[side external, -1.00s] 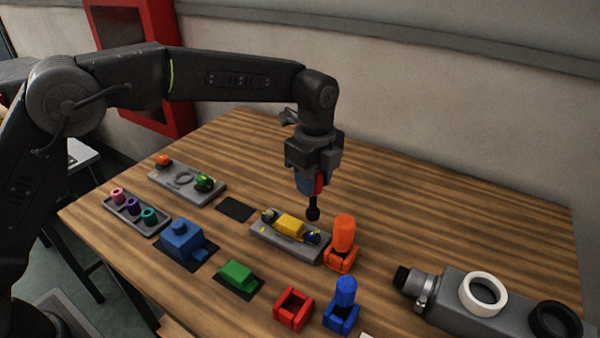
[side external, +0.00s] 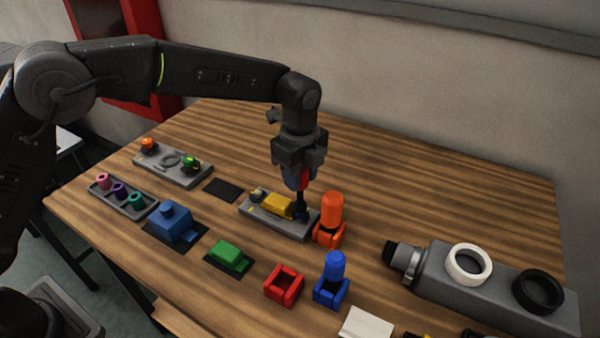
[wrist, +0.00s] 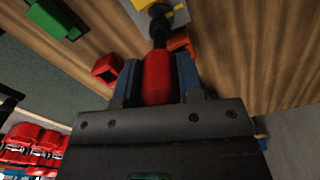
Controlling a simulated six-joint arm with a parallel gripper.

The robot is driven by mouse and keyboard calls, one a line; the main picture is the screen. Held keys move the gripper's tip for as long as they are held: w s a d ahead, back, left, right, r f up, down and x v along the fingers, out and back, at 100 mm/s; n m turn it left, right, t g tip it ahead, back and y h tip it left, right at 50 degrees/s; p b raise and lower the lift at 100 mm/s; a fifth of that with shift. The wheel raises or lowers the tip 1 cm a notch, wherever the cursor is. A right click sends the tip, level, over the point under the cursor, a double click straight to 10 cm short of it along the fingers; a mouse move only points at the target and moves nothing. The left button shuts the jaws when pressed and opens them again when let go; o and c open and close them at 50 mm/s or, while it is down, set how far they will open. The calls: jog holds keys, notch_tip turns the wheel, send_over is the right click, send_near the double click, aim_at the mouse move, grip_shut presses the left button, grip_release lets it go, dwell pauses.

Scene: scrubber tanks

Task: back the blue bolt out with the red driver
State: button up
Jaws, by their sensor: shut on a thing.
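My gripper (side external: 298,178) points down over the right end of a grey plate (side external: 262,222) and is shut on the red driver (wrist: 157,78). The driver is upright, with its black shaft (side external: 300,199) below the blue fingers. Its tip is at the right end of the plate, beside the yellow block (side external: 277,205). The blue bolt cannot be made out clearly; the tip and the dark parts around it merge there. I cannot tell whether the tip is seated on the bolt. In the wrist view the driver's tip covers that spot.
An orange tool in its holder (side external: 331,212) stands close right of the plate. An empty red holder (side external: 284,286) and a blue tool in its holder (side external: 334,278) are in front. A grey tank (side external: 500,285) lies at right. The table behind the plate is clear.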

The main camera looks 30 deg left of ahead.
jog(key=m, duration=1)
jog(key=o, duration=0.6)
jog(key=c, duration=0.6)
jog(key=shift+f, duration=0.9)
